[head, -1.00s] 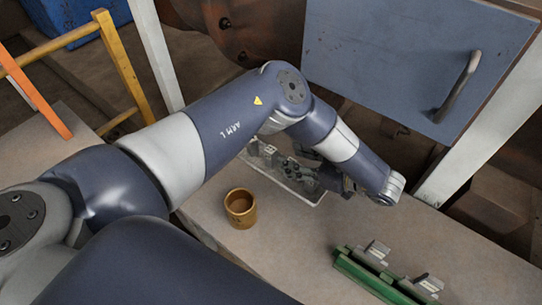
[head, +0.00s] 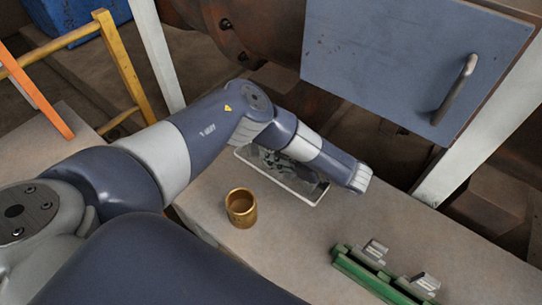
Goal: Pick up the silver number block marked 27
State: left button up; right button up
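A shallow tray (head: 314,203) with a pale rim lies on the bench, partly under my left arm. My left gripper (head: 268,159) is over the tray, mostly hidden by my forearm; only small dark parts show, and its fingers cannot be made out. Any block inside the tray is hidden or too small to tell. Two silver blocks, one (head: 375,251) farther back and one (head: 426,284) nearer, sit on a green rack (head: 366,273) at the lower right. Their markings are too small to read, so I cannot tell which block is 27. My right gripper is not in view.
A brass-coloured cup (head: 241,212) stands on the bench (head: 300,240) in front of the tray. A blue-grey panel (head: 410,60) with a handle and a pale post (head: 470,155) stand behind the bench. Bare bench top lies between the cup and the green rack.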

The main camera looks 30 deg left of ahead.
pick_arm(q)
grip_shut()
